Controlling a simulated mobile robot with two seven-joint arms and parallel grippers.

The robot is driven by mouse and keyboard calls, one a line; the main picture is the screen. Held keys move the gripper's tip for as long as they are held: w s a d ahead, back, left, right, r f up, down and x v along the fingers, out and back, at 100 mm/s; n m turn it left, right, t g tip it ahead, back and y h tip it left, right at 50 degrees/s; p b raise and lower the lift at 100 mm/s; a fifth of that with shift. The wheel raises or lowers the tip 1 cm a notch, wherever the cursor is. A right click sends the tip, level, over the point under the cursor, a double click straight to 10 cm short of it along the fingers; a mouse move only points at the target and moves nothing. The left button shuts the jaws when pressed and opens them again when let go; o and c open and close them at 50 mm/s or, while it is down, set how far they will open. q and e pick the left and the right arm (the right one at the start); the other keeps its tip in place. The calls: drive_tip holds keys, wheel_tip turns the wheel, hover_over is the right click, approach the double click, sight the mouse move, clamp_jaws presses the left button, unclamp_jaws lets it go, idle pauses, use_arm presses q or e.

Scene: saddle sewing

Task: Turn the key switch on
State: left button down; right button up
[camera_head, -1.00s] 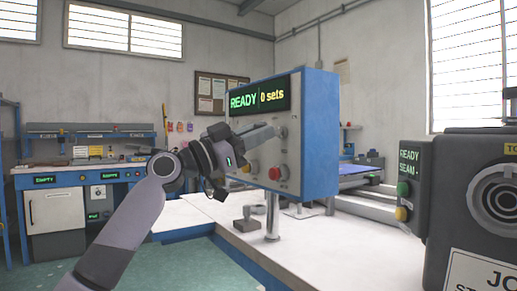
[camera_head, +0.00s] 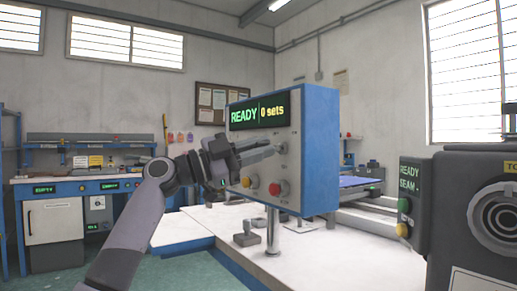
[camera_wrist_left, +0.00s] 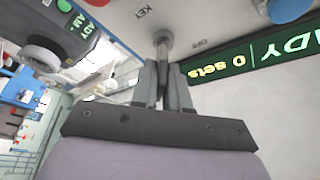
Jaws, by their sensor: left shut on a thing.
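The grey panel box with blue sides (camera_head: 320,150) stands on a post, its display (camera_head: 260,111) reading READY and 0 sets. The key switch (camera_head: 281,149) is on the panel's front below the display. In the left wrist view the key switch (camera_wrist_left: 163,40) is a grey knob with KEY and OFF printed beside it. My left gripper (camera_head: 270,151) reaches it from the left. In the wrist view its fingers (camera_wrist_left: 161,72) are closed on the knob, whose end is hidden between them. My right gripper is not in view.
The white worktop (camera_head: 330,255) lies below. A dark machine (camera_head: 480,205) stands at the right. A blue bench (camera_head: 75,188) stands back left.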

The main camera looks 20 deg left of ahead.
use_arm(q)
drive_tip(key=c, duration=1.2)
unclamp_jaws()
drive_tip(key=shift+c, duration=0.2)
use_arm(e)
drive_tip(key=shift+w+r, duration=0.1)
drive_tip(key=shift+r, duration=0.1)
use_arm(q)
drive_tip(key=v, duration=0.7)
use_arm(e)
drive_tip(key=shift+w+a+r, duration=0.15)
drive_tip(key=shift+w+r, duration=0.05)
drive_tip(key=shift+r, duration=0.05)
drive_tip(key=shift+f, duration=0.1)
